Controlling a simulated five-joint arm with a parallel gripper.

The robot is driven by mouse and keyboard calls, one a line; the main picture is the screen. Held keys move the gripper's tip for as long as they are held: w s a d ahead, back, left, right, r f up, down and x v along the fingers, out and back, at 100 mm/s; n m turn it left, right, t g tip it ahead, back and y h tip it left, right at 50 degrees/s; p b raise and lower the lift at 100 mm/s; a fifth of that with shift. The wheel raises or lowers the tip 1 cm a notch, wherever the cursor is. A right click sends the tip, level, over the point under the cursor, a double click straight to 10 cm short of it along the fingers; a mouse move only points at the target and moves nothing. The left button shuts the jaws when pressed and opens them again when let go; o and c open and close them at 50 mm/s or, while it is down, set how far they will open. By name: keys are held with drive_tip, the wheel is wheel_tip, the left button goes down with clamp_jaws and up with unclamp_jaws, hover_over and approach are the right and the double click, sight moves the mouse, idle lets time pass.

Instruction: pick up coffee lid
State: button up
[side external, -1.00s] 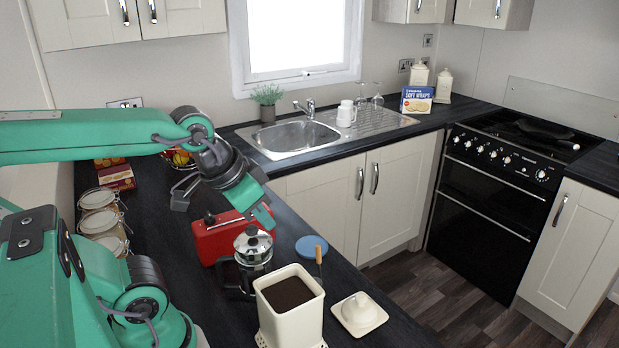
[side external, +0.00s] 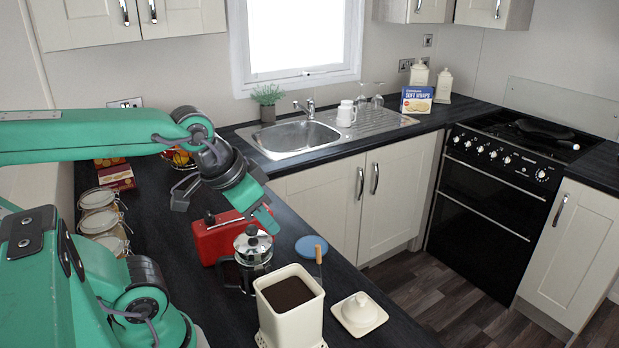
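The coffee lid, a cream square lid with a round knob (side external: 360,313), lies on the dark worktop at the lower right, beside the cream canister. The square canister (side external: 268,319) stands open and holds dark coffee.
A blue disc (side external: 311,247) and a wooden-handled tool (side external: 318,254) are near the lid. Glass jars (side external: 98,222) line the left. The worktop's edge runs close to the lid's right.

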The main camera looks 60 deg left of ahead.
drive_tip(key=o, duration=0.4)
drive_tip(key=shift+w, duration=0.15)
drive_tip(key=m+g, duration=0.5)
drive_tip(key=g, duration=0.1)
hover_over(361, 297)
wheel_tip(361, 297, down, 12)
drive_tip(key=shift+r, duration=0.1)
drive_tip(key=shift+n, duration=0.3)
drive_tip(key=shift+f, duration=3.95)
